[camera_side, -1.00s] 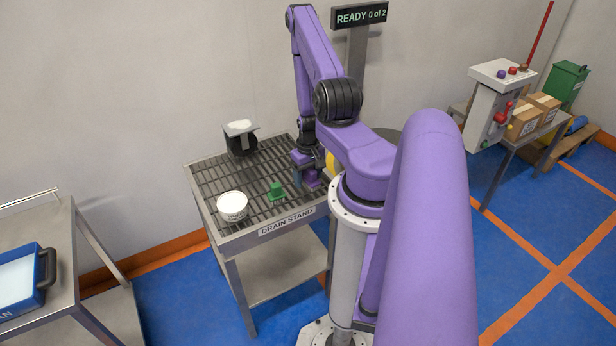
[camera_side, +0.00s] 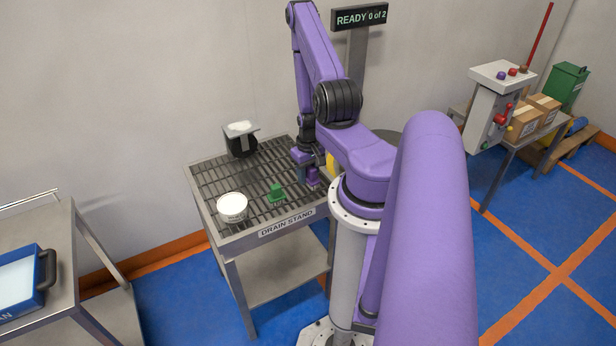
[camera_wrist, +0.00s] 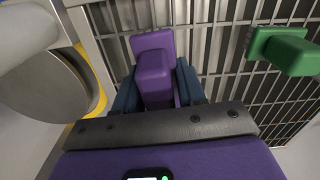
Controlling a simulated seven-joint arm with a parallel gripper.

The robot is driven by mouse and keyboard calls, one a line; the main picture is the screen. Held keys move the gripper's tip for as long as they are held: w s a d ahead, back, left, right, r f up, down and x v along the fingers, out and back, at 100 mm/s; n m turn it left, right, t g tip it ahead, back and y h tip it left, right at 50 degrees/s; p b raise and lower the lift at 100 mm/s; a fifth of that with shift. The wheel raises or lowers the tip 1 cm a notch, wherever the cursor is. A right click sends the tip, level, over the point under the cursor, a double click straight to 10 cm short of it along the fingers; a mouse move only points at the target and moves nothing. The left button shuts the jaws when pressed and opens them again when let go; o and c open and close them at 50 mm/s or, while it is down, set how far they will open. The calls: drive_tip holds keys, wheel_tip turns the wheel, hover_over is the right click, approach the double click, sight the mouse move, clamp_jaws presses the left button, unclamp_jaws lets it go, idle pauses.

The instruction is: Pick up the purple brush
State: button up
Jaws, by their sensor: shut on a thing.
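The purple brush (camera_wrist: 153,68) stands between the two dark blue fingers of my gripper (camera_wrist: 157,88) in the wrist view. The fingers are shut on it, one on each side. In the side view the brush (camera_side: 313,177) shows beside my gripper (camera_side: 307,177) at the right end of the drain stand's grate. I cannot tell whether the brush still touches the grate. Part of it is hidden by the fingers.
A green brush (camera_side: 276,192) stands on the drain stand (camera_side: 287,224) to the left, also in the wrist view (camera_wrist: 285,50). A white tub (camera_side: 232,207) and a black holder (camera_side: 241,141) share the grate. A yellow-rimmed round thing (camera_wrist: 92,95) is close by on the left.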

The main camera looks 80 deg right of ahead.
drive_tip(key=shift+r, duration=4.35)
drive_tip(key=shift+o, duration=1.1)
drive_tip(key=shift+c, duration=0.5)
